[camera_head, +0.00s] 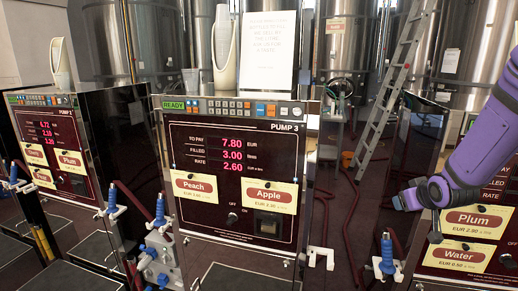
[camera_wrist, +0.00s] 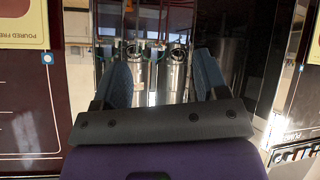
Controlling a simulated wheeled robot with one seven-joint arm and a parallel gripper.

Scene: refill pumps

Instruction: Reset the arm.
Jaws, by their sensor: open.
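My gripper (camera_head: 415,207) is at the right in the head view, at the end of my purple arm, in front of the right pump (camera_head: 468,257). In the wrist view its two blue-grey fingers (camera_wrist: 163,82) stand well apart. Nothing is held between them. The wrist picture looks upside down, with shiny tanks visible beyond the fingers and a dark panel to the left.
The middle pump (camera_head: 240,150), marked PUMP 3, shows READY, 7.80, 3.00 and 2.60. Peach and Apple labels sit below. Another pump (camera_head: 55,150) stands left. Blue nozzles (camera_head: 387,252), hoses, a ladder (camera_head: 390,95), a cup stack (camera_head: 224,50) and a paper notice (camera_head: 268,52) are around.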

